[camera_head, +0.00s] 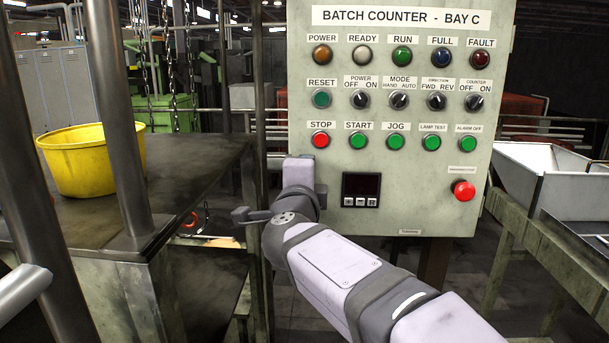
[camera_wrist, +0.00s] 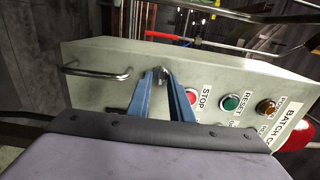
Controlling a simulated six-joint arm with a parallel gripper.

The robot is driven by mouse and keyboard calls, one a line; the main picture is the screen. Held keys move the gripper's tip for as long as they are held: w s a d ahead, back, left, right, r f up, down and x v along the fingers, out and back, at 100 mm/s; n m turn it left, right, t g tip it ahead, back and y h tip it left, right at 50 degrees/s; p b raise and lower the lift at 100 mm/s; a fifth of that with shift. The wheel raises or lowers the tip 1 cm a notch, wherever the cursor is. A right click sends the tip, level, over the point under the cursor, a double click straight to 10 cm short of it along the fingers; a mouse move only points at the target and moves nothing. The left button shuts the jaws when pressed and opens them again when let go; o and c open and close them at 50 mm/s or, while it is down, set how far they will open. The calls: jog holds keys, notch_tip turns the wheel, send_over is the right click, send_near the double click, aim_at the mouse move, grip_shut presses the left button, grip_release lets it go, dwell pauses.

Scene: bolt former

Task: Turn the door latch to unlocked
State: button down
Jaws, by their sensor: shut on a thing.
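The door latch (camera_wrist: 161,71) is a small metal piece on the grey-green panel face in the wrist view, beside the red STOP button. The blue fingers of my gripper (camera_wrist: 160,79) close on it at their tips. The fingertips cover most of the latch, so its turn angle is hard to read. In the head view, my wrist is at the left edge of the batch counter cabinet (camera_head: 410,190), and it hides the latch and fingers. The cabinet door looks closed.
A curved metal handle (camera_wrist: 97,72) is left of the latch in the wrist view. The red STOP button (camera_head: 320,140) and green RESET button (camera_head: 321,98) are close by. A dark workbench (camera_head: 90,220) with a yellow tub (camera_head: 90,160) stands left.

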dwell(0.4)
jog(key=c, duration=1.6)
grip_release()
jog(key=shift+s, duration=0.1)
jog(key=shift+s+b, duration=0.9)
jog(key=shift+s, duration=2.7)
